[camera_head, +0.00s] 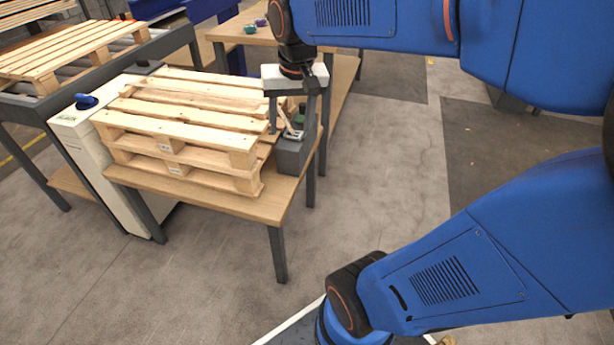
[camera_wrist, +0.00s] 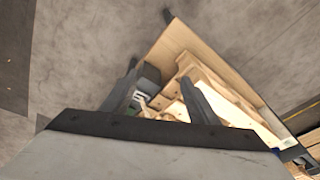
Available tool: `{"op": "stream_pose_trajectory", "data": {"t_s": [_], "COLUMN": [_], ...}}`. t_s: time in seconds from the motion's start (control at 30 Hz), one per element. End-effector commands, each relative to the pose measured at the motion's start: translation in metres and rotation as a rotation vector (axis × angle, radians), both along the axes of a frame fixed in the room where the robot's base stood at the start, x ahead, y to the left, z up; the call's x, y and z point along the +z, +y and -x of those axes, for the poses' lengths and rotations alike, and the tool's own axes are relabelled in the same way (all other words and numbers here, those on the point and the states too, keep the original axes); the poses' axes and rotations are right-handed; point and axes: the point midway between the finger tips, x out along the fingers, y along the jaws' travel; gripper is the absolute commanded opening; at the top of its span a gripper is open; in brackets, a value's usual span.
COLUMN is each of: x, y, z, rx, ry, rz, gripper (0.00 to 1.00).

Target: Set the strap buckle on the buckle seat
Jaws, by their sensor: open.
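My gripper (camera_head: 292,122) points down over the front right corner of the wooden table, beside the stacked pallets. Its two fingers are apart in the wrist view (camera_wrist: 159,74). A small pale metallic piece, which looks like the strap buckle (camera_head: 291,130), shows between and below the fingers; it also shows in the wrist view (camera_wrist: 143,103). I cannot tell whether a finger touches it. A grey block (camera_head: 293,158) stands under it at the table corner; I cannot tell whether this is the buckle seat. A small green part shows behind the buckle. The fingers partly hide this area.
Stacked wooden pallets (camera_head: 180,125) fill most of the table (camera_head: 225,203), close to my gripper's left. A white cabinet (camera_head: 92,150) with a blue knob stands at left. A second table (camera_head: 240,27) with small coloured items is behind. Open floor lies to the right.

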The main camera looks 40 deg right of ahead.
Motion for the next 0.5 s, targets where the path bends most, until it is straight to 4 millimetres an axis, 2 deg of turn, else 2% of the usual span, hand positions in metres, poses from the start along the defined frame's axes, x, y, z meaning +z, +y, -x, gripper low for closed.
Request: {"op": "stream_pose_trajectory", "data": {"t_s": [0.03,0.3,0.5], "x": [-0.001,-0.022,-0.041], "y": [0.007,0.033,0.043], "z": [0.015,0.082,0.118], "rx": [0.036,0.233,0.348], "ry": [-0.020,-0.107,-0.159], "rz": [0.008,0.054,0.086], "gripper": [0.54,0.54,0.54]}}
